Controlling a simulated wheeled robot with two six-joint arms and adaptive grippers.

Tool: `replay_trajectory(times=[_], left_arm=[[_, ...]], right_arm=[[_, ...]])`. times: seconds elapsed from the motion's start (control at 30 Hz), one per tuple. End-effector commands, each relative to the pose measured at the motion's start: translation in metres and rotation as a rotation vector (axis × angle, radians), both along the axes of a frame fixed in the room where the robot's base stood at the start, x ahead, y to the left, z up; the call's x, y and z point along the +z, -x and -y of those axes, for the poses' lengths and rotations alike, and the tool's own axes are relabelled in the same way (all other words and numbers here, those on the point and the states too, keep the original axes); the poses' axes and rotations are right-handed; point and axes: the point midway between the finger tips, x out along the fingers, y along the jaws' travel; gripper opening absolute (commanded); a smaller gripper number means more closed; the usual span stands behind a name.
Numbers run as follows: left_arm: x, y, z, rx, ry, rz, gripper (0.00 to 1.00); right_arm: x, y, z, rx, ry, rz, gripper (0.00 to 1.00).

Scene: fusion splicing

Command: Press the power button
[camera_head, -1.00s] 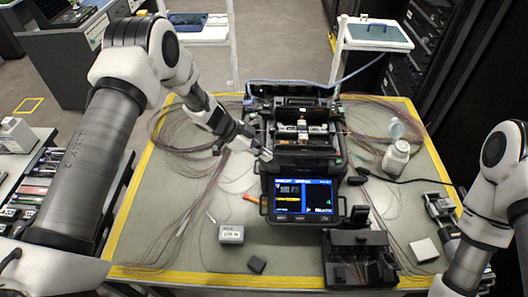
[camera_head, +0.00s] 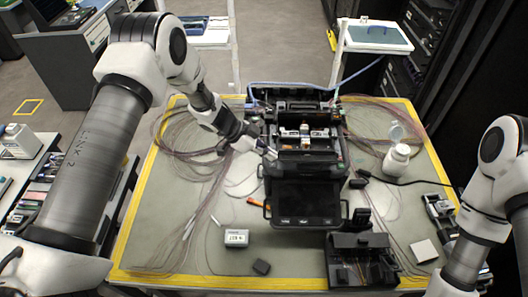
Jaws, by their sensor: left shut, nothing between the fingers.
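The fusion splicer (camera_head: 305,165) stands on the mat in the middle of the table with its top open. Its front screen (camera_head: 305,202) is dark. My left gripper (camera_head: 271,154) is shut and empty, and its tip is at the left side of the splicer body, just above the screen. I cannot tell whether it touches the splicer. The power button is too small to make out and may be hidden by the fingertips.
Loose fibre coils (camera_head: 180,140) lie left of the splicer. A white bottle (camera_head: 397,158) stands to the right. A small white box (camera_head: 236,238) and a black fixture (camera_head: 360,262) are in front. Bare mat shows at the front left.

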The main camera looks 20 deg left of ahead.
Motion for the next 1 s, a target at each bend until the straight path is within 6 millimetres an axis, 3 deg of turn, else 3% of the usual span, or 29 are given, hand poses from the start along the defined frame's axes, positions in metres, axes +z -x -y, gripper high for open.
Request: replay_trajectory(times=[0.1, 0.4, 1.0], left_arm=[[0.020, 0.004, -0.023, 0.006, 0.003, 0.007, 0.00], [0.066, 0.015, -0.063, 0.004, 0.004, 0.007, 0.00], [0.073, 0.017, -0.069, 0.002, 0.003, 0.006, 0.00]], right_arm=[[-0.014, 0.000, 0.000, 0.000, 0.000, -0.001, 0.00], [-0.022, 0.000, 0.000, 0.000, 0.000, 0.000, 0.00], [-0.021, 0.000, 0.000, 0.000, 0.000, 0.000, 0.00]])
